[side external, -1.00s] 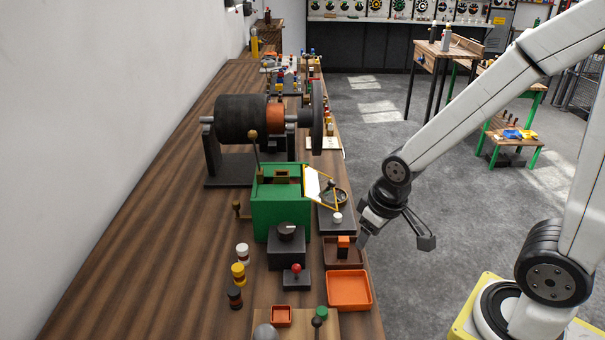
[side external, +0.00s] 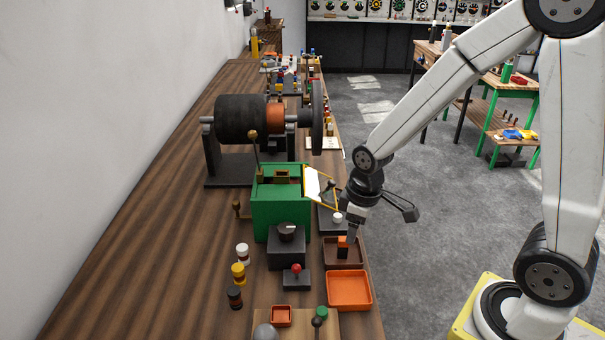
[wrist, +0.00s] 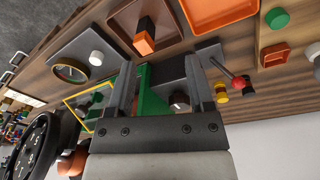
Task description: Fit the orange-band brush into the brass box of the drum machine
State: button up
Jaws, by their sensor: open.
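The brush, a dark block with an orange band (side external: 343,242), stands in a small brown tray (side external: 330,263) on the bench's right side. It also shows in the wrist view (wrist: 144,40), beyond the fingertips. My gripper (side external: 382,225) is open and empty, above and right of the brush and apart from it. Its two fingers show in the wrist view (wrist: 160,65). The drum machine has a black drum (side external: 240,118) with an orange ring, behind a green housing (side external: 280,212). A small brass-coloured fitting (side external: 282,174) sits on the housing's top; I cannot tell if it is the brass box.
A yellow-framed flap (side external: 318,186) sticks out from the green housing towards my gripper. A dark knob box (side external: 286,248), a red-knobbed box (side external: 296,279) and an empty orange tray (side external: 349,290) stand near the brush. The bench's left side is mostly clear.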

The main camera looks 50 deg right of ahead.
aim_at(344, 239)
jog(key=w+f+n, duration=0.1)
jog(key=w+d+n, duration=0.1)
jog(key=w+f+n+g, duration=0.1)
jog(key=n, duration=0.1)
jog(key=shift+w+d+f, duration=0.25)
jog(key=shift+d+f, duration=0.05)
jog(key=shift+f, duration=0.1)
jog(key=shift+f, duration=3.8)
grip_shut()
jog(key=shift+c, duration=1.6)
grip_release()
jog(key=shift+r, duration=0.55)
jog(key=shift+r, duration=0.7)
